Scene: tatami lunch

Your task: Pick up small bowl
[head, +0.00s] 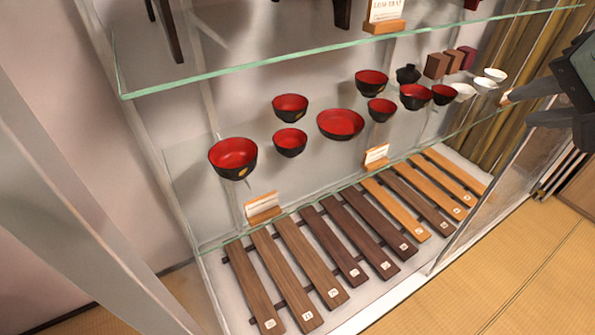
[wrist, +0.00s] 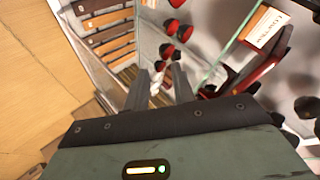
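Several black bowls with red insides stand on a glass shelf in the head view; small ones include one at the right (head: 443,95), one in the middle (head: 381,110) and one at the left front (head: 290,143). Small white bowls (head: 495,75) stand at the shelf's right end. The frames do not show which one the task means. My gripper (head: 518,108) is at the right edge of the head view, beside the white bowls' end. Its fingers are apart and empty in the wrist view (wrist: 160,70), with bowls beyond them.
The glass shelf edge (head: 345,188) runs below the bowls; an upper glass shelf (head: 250,69) hangs above. Wooden slats (head: 290,258) lie on the lower level. Small boxes (head: 437,65) stand behind the right bowls. A clear side panel (head: 490,190) and tatami floor (head: 530,270) lie at the right.

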